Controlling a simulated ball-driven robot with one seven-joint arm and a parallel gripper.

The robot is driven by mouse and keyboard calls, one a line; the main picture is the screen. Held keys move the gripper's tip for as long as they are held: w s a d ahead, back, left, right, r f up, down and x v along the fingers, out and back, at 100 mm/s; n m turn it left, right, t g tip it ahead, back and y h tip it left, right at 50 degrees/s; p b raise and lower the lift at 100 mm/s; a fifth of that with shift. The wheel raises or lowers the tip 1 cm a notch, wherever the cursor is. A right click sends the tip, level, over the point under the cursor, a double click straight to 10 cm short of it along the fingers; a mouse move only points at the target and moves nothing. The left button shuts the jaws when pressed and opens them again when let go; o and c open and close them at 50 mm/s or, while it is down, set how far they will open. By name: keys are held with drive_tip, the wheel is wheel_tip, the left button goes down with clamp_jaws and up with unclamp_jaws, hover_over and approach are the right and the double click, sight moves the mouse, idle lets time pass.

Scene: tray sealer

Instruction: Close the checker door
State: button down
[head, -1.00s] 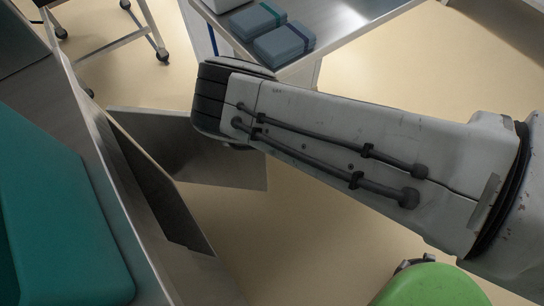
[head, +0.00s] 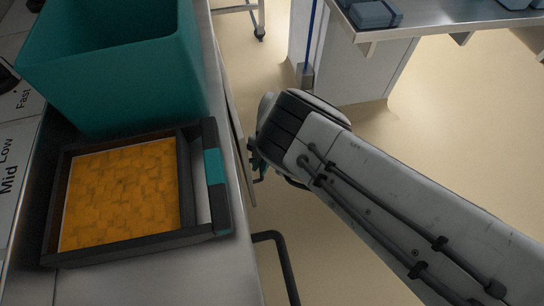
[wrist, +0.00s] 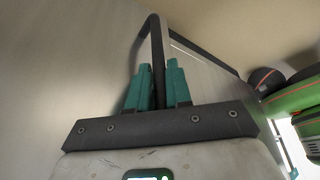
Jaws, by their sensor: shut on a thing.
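In the wrist view, the two teal fingers of my gripper (wrist: 160,84) are closed around a dark bar handle (wrist: 157,42) on a smooth grey metal panel (wrist: 75,60), which appears to be the checker door. In the head view, my gripper (head: 258,166) is low beside the right side of the steel bench. The door shows there at most as a thin edge along the bench side, so its exact angle is hard to tell. My arm and the bench edge hide the grip.
On the bench (head: 190,280) stand a teal bin (head: 150,80) and a dark-framed tray (head: 130,247) with orange contents. A dark bent bar (head: 285,265) sticks out from the bench's right side. A steel table (head: 450,20) with blue boxes is at upper right. Open floor lies right.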

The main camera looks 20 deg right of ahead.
drive_tip(key=shift+a+m+p, duration=0.3)
drive_tip(key=shift+a+m, duration=0.2)
drive_tip(key=shift+a, duration=0.75)
drive_tip(key=c, duration=1.1)
unclamp_jaws()
drive_tip(key=shift+a, duration=0.1)
drive_tip(key=p+v, duration=0.2)
drive_tip(key=v, duration=0.3)
drive_tip(key=p+v, duration=0.3)
drive_tip(key=v, duration=0.2)
drive_tip(key=shift+s+d+r, duration=0.15)
drive_tip(key=shift+d+r, duration=0.2)
